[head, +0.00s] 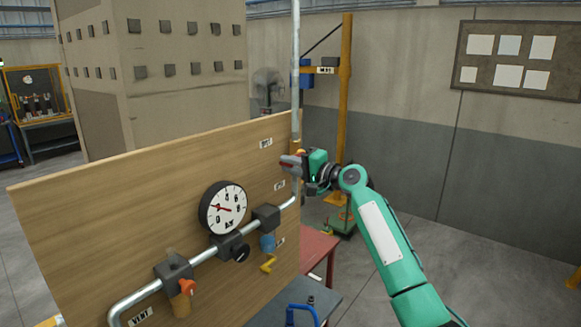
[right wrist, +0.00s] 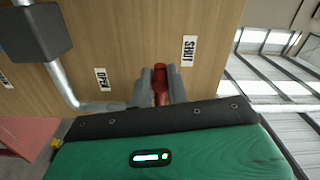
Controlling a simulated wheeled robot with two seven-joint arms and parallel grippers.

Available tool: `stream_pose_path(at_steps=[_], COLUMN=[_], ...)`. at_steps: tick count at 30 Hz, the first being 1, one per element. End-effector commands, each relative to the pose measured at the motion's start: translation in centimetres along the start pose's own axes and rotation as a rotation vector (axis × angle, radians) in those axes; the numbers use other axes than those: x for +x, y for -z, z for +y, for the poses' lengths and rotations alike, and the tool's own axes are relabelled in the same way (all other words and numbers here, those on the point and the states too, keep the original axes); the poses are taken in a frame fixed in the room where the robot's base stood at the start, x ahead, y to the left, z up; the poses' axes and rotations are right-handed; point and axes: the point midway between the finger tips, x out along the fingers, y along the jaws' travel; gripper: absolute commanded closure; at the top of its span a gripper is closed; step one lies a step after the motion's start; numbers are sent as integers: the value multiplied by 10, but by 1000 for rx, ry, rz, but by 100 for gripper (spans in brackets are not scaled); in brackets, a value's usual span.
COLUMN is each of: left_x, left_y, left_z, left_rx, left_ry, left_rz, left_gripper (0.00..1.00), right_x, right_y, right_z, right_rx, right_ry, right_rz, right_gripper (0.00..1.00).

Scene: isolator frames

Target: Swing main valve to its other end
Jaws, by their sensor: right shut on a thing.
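My right gripper (head: 292,162) is at the right end of the wooden panel (head: 100,200), close to its face. In the right wrist view its two grey fingers (right wrist: 160,88) are shut on a red handle (right wrist: 160,72). The fingers hide part of the handle, and its pivot is not clear. A label reading SHUT (right wrist: 189,50) is beside the handle. Another label (right wrist: 101,78), seemingly FEED upside down, is to the left near the pipe. No label that I can read says main. My left gripper is not in view.
A silver pipe (head: 205,254) crosses the panel with a round gauge (head: 223,207), an orange-red knob (head: 187,287), a black knob (head: 240,254) and a yellow crank (head: 268,264). A label (head: 140,316) reads VENT. A red table (head: 316,246) stands behind the panel's right edge.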

Motion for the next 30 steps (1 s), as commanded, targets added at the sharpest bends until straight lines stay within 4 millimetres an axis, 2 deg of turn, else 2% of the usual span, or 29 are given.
stream_pose_path(at_steps=[1,12,13,16,25,30], left_x=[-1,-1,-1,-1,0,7], left_y=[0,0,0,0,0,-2], left_z=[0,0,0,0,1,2], left_rx=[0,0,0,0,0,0], left_ry=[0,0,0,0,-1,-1], left_rz=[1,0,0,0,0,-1], left_gripper=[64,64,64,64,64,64], right_x=[0,-1,-1,-1,-1,-13], right_y=[2,3,3,3,2,2], right_z=[-5,-6,-6,-6,-2,1], right_rx=[0,2,2,2,5,3], right_ry=[7,8,8,7,3,3], right_rz=[4,6,6,6,3,5], right_gripper=[100,100,82,62,62,62])
